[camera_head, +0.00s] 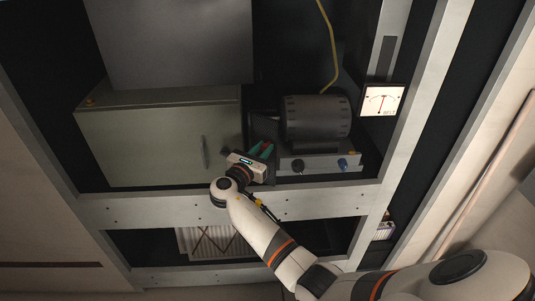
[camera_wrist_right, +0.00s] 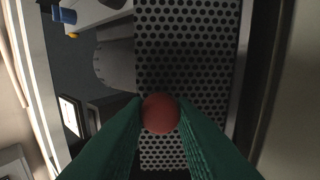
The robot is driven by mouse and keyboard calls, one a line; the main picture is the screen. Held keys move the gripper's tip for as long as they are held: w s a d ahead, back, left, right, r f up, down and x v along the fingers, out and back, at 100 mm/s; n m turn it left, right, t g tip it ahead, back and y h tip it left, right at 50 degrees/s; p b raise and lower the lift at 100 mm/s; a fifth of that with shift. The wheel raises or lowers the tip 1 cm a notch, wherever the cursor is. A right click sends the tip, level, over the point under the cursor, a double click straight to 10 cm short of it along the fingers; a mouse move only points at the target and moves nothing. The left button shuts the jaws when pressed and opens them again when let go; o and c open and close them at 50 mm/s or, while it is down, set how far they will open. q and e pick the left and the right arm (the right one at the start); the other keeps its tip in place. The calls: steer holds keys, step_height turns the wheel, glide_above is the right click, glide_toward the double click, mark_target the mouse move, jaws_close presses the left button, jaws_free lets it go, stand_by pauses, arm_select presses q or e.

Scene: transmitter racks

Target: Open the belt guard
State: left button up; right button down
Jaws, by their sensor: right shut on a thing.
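The belt guard (camera_wrist_right: 190,60) is a grey perforated metal panel in the right wrist view. A round red knob (camera_wrist_right: 160,113) stands out in front of it. My right gripper (camera_wrist_right: 160,120) has its green fingers shut on the red knob, one on each side. In the head view my right gripper (camera_head: 265,149) is at the left of the motor (camera_head: 316,118), inside the rack. The guard is hard to make out there, dark and partly behind my gripper. My left gripper is not in view.
A pale green cabinet (camera_head: 150,140) with a handle stands close on the left of my right gripper. A control box (camera_head: 320,165) with knobs lies below the motor. A lit gauge (camera_head: 382,100) is on the right post. The rack's front rail (camera_head: 320,203) runs below my wrist.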

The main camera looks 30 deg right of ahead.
steer(key=shift+w+a+f+m+g+h+b, duration=0.15)
steer(key=shift+a+m+g+h+b, duration=0.2)
steer(key=shift+a+m+g, duration=0.25)
steer(key=shift+m+g+h+b, duration=0.25)
steer(key=shift+m+g+b, duration=0.1)
steer(key=shift+g, duration=0.35)
steer(key=shift+w+a+m+g+h+b, duration=0.15)
steer(key=shift+a+m+g+b, duration=0.15)
steer(key=shift+m+g+b, duration=0.45)
steer(key=shift+w+a+m+g+h+b, duration=0.2)
steer(key=shift+a+m+g+b, duration=0.2)
steer(key=shift+g, duration=0.6)
steer(key=shift+w+a+m+g+h+b, duration=0.15)
steer(key=shift+a+m+g+b, duration=0.1)
steer(key=shift+m+g+b, duration=0.5)
steer(key=shift+n, duration=0.25)
steer(key=c, duration=1.2)
jaws_free()
steer(key=shift+s+d, duration=0.1)
